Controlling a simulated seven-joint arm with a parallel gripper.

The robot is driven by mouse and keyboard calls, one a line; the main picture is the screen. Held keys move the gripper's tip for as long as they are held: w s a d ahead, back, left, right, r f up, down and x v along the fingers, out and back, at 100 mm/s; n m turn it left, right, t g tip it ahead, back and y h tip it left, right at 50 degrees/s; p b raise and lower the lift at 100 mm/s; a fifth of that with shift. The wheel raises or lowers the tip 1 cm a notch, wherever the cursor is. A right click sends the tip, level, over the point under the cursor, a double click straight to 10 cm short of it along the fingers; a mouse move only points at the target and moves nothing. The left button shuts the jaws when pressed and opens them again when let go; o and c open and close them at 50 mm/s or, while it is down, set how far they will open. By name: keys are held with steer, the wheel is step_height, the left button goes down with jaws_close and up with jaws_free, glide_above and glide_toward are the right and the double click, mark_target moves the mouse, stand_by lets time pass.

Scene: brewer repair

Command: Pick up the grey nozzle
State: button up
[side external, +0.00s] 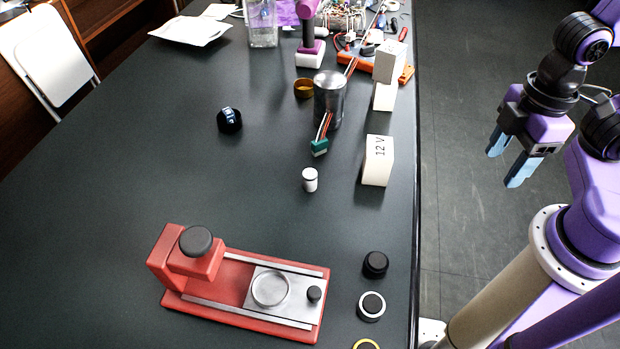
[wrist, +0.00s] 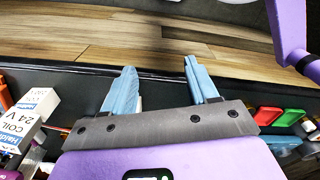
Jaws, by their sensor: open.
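No part is plainly a grey nozzle in the side view. A small whitish-grey cylinder (side external: 310,180) stands upright mid-table, and a black-and-light-grey ring part (side external: 371,306) lies near the table's right edge; I cannot tell whether either is the nozzle. My gripper (side external: 508,156) is open and empty, off the table's right edge and well away from both parts. In the wrist view, its two blue fingers (wrist: 160,68) are spread with nothing between them.
A red brewer base (side external: 230,322) stands at the front. A 12 V box (side external: 377,161), a metal cylinder (side external: 329,104) and a green connector (side external: 319,147) stand farther back. A black knob (side external: 375,264) lies near the edge. The table's left side is largely clear.

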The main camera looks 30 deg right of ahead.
step_height(320, 180, up, 6)
steer(key=m, duration=1)
glide_above(310, 173)
step_height(310, 173, down, 17)
steer(key=shift+f, duration=0.2)
jaws_close()
